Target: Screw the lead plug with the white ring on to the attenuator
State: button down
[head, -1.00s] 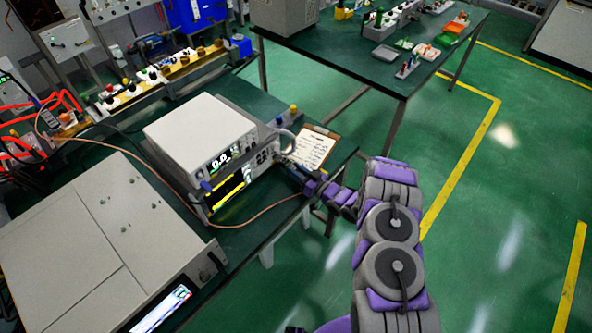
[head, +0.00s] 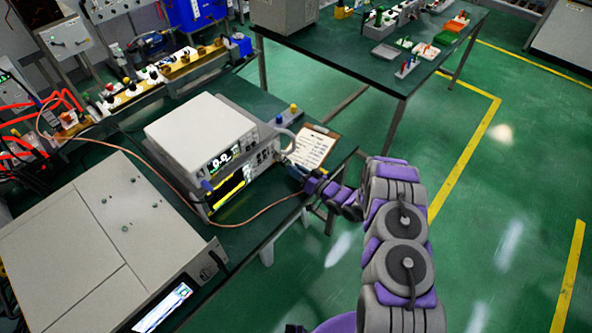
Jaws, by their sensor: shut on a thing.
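My gripper (head: 293,169) is at the right front of the stacked instruments, close to their front panel. It is small and dark in the head view, and its fingers are hard to make out. It is shut, and the copper-coloured lead (head: 262,210) runs up to it across the table front. The lead plug and its white ring are hidden or too small to tell. The attenuator cannot be made out at the panel. The stack is a white instrument (head: 200,130) with a lit display on top of a darker instrument (head: 228,190) with a yellow-lit screen.
A large beige cabinet unit (head: 85,240) fills the near left of the green table. A clipboard (head: 314,146) lies right behind my gripper. A rack of connectors (head: 180,66) stands at the back. A second table (head: 345,60) is beyond, with green floor between.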

jog(key=c, duration=0.9)
grip_release()
jog(key=shift+d, duration=0.1)
jog(key=p+v, duration=0.2)
jog(key=v, duration=1.5)
jog(key=shift+s+d+f, duration=0.1)
jog(key=shift+d, duration=0.05)
